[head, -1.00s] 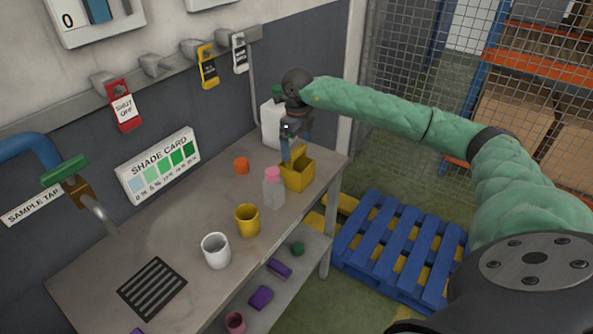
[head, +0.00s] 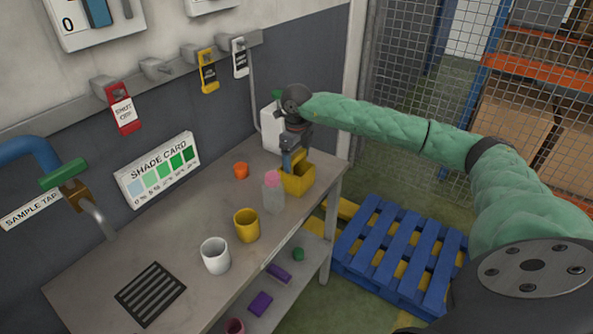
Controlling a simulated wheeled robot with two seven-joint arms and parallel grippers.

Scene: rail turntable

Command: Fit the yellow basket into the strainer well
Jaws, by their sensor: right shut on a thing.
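The yellow basket (head: 299,182) is box-shaped with a raised handle and stands at the far right end of the grey bench. My right gripper (head: 289,164) points down at it from above and is shut on its handle, partly hiding it. The basket looks level, and I cannot tell whether it has left the bench top. A dark slatted grate (head: 150,294) lies at the near left of the bench. I cannot make out for sure which part is the strainer well. My left gripper is not in view.
A clear bottle with a pink cap (head: 273,193) stands just left of the basket, a white jug (head: 270,130) behind it. An orange cup (head: 241,171), yellow mug (head: 246,226) and white mug (head: 215,256) stand on the bench (head: 190,215). A tap (head: 75,185) overhangs the left.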

